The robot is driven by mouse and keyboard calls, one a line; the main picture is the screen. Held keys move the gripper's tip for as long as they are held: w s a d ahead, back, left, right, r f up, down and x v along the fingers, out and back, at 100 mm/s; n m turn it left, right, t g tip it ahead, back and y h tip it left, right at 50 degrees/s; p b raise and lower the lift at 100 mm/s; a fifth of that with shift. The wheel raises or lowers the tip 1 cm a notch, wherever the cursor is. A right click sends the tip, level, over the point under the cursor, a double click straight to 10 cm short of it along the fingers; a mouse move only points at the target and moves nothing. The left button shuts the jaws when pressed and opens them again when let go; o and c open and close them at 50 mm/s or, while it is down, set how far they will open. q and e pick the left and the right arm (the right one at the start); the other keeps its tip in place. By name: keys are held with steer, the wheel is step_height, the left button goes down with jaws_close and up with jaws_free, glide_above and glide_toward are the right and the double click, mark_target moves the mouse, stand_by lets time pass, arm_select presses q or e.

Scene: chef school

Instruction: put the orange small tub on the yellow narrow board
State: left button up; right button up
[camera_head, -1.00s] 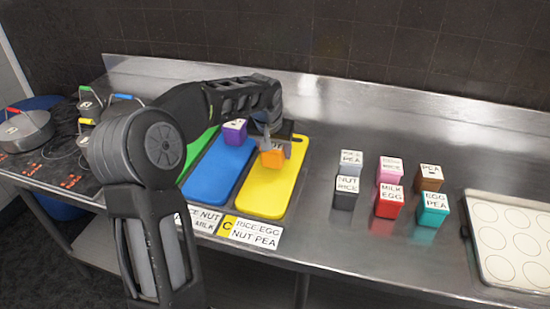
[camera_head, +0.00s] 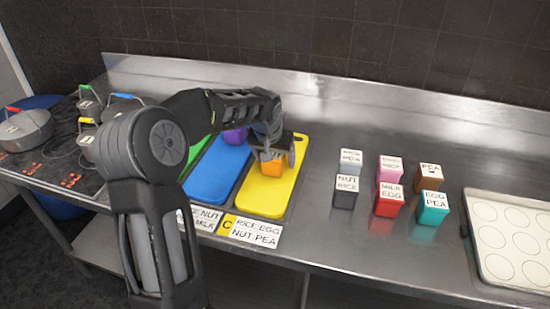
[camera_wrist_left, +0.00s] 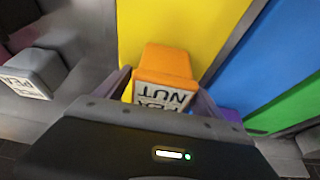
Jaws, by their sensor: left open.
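The orange small tub (camera_head: 271,167) is at the yellow narrow board (camera_head: 262,200), over its middle part. It appears upright and to rest on the board, though its base is hard to make out. My left gripper (camera_head: 272,155) comes down over the tub from above. In the left wrist view the tub (camera_wrist_left: 165,62) sits between the two open fingers, its label partly covered by the gripper body. I cannot tell whether either finger touches it. My right gripper is not in view.
A blue board (camera_head: 215,175) lies left of the yellow one, with a purple tub (camera_head: 235,135) at its far end. Several labelled tubs stand to the right, including a black one (camera_head: 345,193). A tray (camera_head: 470,225) lies at far right. Pots stand at left.

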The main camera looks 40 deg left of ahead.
arm_select(q)
steer(key=shift+r, duration=0.1)
steer(key=shift+r, duration=0.2)
steer(key=shift+s+r, duration=0.1)
steer(key=shift+r, duration=0.15)
steer(key=b+v, duration=0.1)
steer(key=v, duration=1)
